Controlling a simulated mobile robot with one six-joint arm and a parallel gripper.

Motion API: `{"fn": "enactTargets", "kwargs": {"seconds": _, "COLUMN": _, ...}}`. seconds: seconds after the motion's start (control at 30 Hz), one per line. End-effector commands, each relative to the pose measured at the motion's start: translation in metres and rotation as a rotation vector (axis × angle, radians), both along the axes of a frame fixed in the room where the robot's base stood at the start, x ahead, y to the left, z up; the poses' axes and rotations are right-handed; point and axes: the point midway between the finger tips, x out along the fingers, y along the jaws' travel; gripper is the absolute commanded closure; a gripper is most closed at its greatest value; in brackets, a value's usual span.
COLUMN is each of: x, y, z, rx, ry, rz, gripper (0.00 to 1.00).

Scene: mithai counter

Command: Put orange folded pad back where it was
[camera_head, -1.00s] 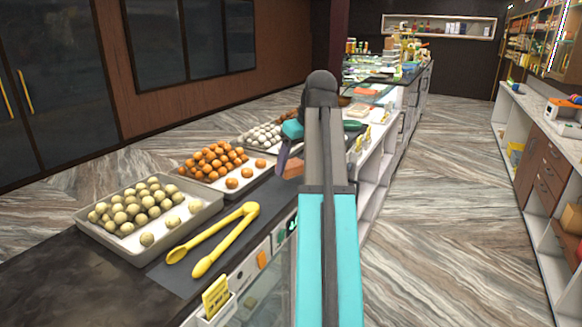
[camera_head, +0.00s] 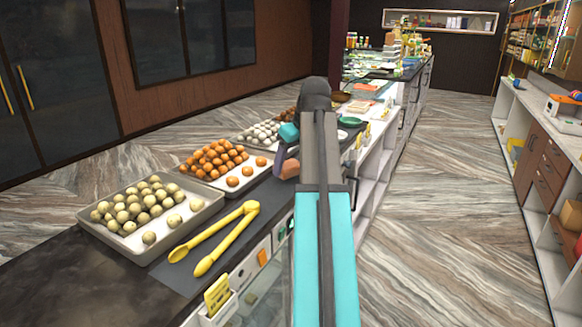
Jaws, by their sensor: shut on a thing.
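The orange folded pad (camera_head: 290,169) shows as a small brownish-orange patch in the head view, just right of the sweets trays and partly hidden by my arm. My gripper (camera_head: 281,163) is at its left side, with a purple-grey finger visible, and is shut on the pad. The pad is over or near the right edge of the dark counter. I cannot tell whether it touches the counter. The far finger is hidden.
Trays of pale balls (camera_head: 145,208), orange balls (camera_head: 214,165) and white balls (camera_head: 262,134) line the counter. Yellow tongs (camera_head: 222,238) lie on a dark mat in front. A yellow price card (camera_head: 217,294) stands at the near edge. A teal dish (camera_head: 351,122) is beyond my arm.

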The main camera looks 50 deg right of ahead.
Motion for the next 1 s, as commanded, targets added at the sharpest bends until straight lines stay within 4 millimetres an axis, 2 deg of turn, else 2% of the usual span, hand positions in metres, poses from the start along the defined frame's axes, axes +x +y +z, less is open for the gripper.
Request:
{"fn": "enactTargets", "kwargs": {"seconds": 0.23, "x": -0.001, "y": 0.0, "z": -0.016, "rx": 0.001, "ry": 0.0, "rz": -0.002, "gripper": 0.52}}
{"fn": "enactTargets", "kwargs": {"seconds": 0.7, "x": -0.001, "y": -0.001, "z": -0.021, "rx": -0.001, "ry": -0.001, "rz": -0.001, "gripper": 0.52}}
{"fn": "enactTargets", "kwargs": {"seconds": 0.73, "x": -0.001, "y": -0.001, "z": -0.021, "rx": -0.001, "ry": -0.001, "rz": -0.001, "gripper": 0.31}}
{"fn": "enactTargets", "kwargs": {"seconds": 0.8, "x": -0.001, "y": -0.001, "z": -0.021, "rx": -0.001, "ry": -0.001, "rz": -0.001, "gripper": 0.19}}
{"fn": "enactTargets", "kwargs": {"seconds": 0.83, "x": -0.001, "y": -0.001, "z": -0.021, "rx": -0.001, "ry": -0.001, "rz": -0.001, "gripper": 0.16}}
{"fn": "enactTargets", "kwargs": {"seconds": 1.0, "x": -0.001, "y": -0.001, "z": -0.02, "rx": -0.001, "ry": -0.001, "rz": -0.001, "gripper": 0.16}}
